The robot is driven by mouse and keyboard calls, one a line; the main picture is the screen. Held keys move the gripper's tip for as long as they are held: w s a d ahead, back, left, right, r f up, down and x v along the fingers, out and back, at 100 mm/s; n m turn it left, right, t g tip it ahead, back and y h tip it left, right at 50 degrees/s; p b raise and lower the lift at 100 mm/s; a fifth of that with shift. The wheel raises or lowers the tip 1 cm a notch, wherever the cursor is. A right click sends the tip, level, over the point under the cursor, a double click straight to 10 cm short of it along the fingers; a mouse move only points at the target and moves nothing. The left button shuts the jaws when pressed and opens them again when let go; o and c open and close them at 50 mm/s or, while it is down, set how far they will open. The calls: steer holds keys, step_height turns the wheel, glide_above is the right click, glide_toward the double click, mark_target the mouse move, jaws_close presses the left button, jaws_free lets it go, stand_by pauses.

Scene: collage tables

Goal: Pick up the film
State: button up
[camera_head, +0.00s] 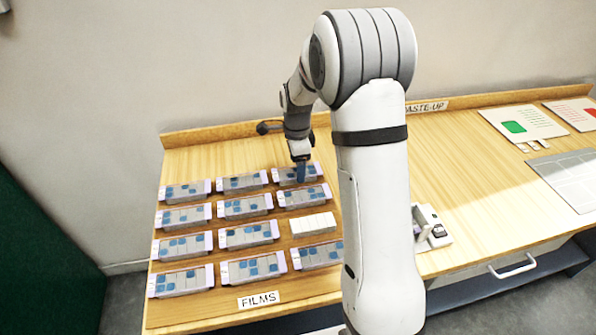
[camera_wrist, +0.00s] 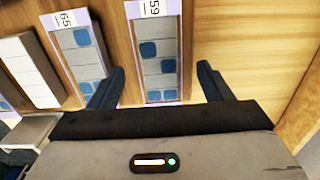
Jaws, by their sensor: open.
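Several grey film strips with blue cells and lilac ends lie in rows on the wooden table. My gripper (camera_head: 301,172) is at the film at the back right of the group (camera_head: 285,176). In the wrist view, my gripper (camera_wrist: 161,70) is open and empty, with one dark finger to each side of a film (camera_wrist: 152,72). I cannot tell the fingertips' exact height.
A plain white block (camera_head: 313,224) sits in the right column of films. A "FILMS" label (camera_head: 259,300) is at the front edge. A small white device (camera_head: 432,228) stands right of my arm. Sheets lie farther right, including a grey grid sheet (camera_head: 568,178). The table's right middle is clear.

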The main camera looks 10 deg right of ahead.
steer(key=shift+f, duration=0.25)
steer(key=shift+c, duration=0.4)
steer(key=c, duration=1)
steer(key=shift+o, duration=0.2)
